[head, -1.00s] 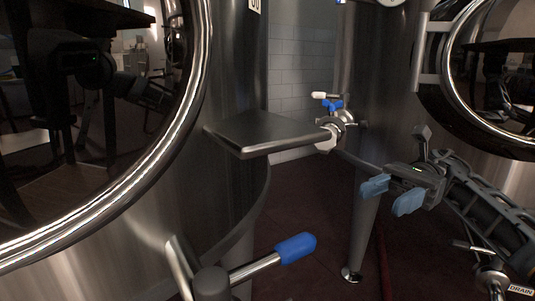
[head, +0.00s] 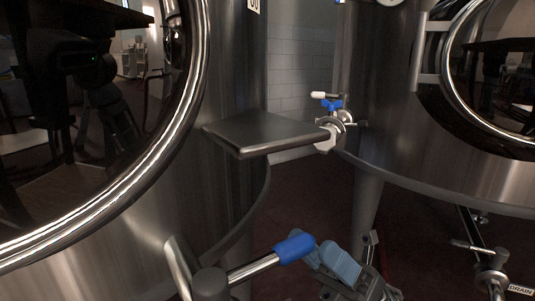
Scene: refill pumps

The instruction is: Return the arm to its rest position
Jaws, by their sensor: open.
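My gripper (head: 327,263) is low in the head view, right of centre near the bottom edge. Its two blue-grey fingers are apart and nothing shows between them. It appears close to the blue-tipped valve handle (head: 294,247) on its left in the picture; I cannot tell whether they touch. Most of my arm is below the frame.
A steel tank (head: 210,170) with a round glass door fills the left. A flat metal shelf (head: 265,134) juts from it. A second tank (head: 390,120) stands right, with a blue-handled valve (head: 331,105) beside it. A drain fitting (head: 490,261) is at lower right.

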